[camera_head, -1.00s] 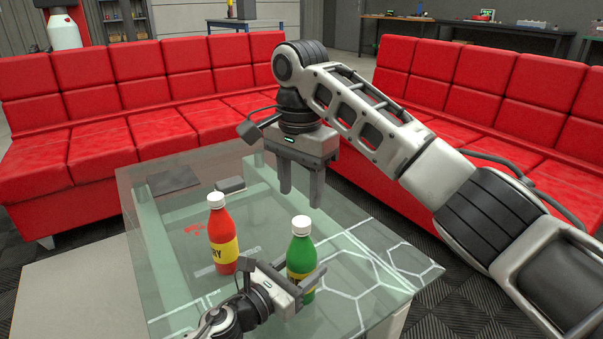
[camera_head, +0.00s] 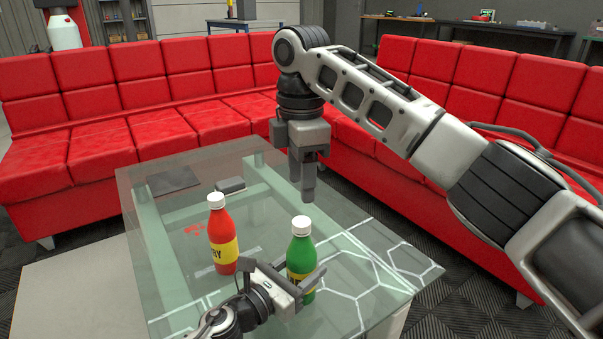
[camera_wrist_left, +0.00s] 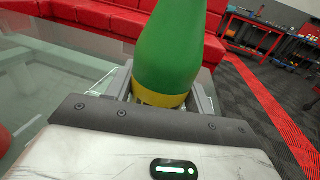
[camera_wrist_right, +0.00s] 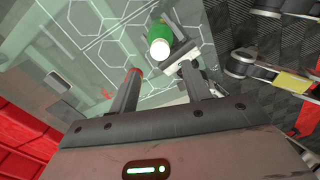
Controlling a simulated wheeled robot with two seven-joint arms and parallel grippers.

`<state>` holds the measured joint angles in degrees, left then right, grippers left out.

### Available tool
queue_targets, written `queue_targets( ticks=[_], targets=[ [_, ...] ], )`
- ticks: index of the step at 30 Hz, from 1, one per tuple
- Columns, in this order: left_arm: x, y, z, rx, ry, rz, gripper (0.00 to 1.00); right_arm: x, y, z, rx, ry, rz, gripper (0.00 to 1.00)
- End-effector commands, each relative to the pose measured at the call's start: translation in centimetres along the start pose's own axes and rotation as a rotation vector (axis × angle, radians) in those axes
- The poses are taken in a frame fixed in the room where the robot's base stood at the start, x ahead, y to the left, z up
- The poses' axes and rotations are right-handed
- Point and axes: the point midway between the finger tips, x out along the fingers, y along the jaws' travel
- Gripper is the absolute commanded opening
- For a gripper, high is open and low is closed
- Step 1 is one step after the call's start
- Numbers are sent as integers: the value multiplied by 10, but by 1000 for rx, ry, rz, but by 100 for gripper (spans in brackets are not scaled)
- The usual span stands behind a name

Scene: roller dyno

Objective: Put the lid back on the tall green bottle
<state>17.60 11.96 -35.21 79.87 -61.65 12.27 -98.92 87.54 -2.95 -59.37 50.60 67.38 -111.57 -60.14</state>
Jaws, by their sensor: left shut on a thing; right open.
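The tall green bottle (camera_head: 301,252) stands upright on the glass table, with a white lid (camera_head: 301,225) seen on its top. My left gripper (camera_head: 306,279) is shut around its lower body at the yellow label; the left wrist view shows the green bottle (camera_wrist_left: 168,50) between the fingers. My right gripper (camera_head: 302,182) is open and empty, pointing down, above and behind the bottle in the head view. In the right wrist view the white lid (camera_wrist_right: 159,49) lies just beyond and between the fingertips. Whether the lid is fully seated cannot be told.
A red bottle (camera_head: 223,240) with a white cap stands left of the green one on the glass table (camera_head: 150,215). A small dark box (camera_head: 230,185) and a flat dark pad (camera_head: 173,180) lie toward the back. Red sofas (camera_head: 100,130) border the table behind and right.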

Motion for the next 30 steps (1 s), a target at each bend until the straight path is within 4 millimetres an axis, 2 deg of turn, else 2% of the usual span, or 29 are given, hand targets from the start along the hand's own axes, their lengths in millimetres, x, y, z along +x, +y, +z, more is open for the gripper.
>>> queue_targets(
  ticks=[3, 6, 20, 23, 30],
  targets=[
    [0, 0, -1, 0, 1, 0, 0, -2, 0, 1, -157, 0, 1, 48],
    [0, 0, -1, 0, 1, 0, 0, -2, 0, 1, -233, 0, 1, 48],
    [0, 0, -1, 0, 1, 0, 0, 1, 0, 1, -264, 0, -1, 48],
    [0, 0, -1, 0, 1, 0, 0, 10, 0, 1, -264, 0, -2, 48],
    [0, 0, 0, 0, 1, 0, 0, 47, 0, 1, -264, 0, -3, 48]
  ],
)
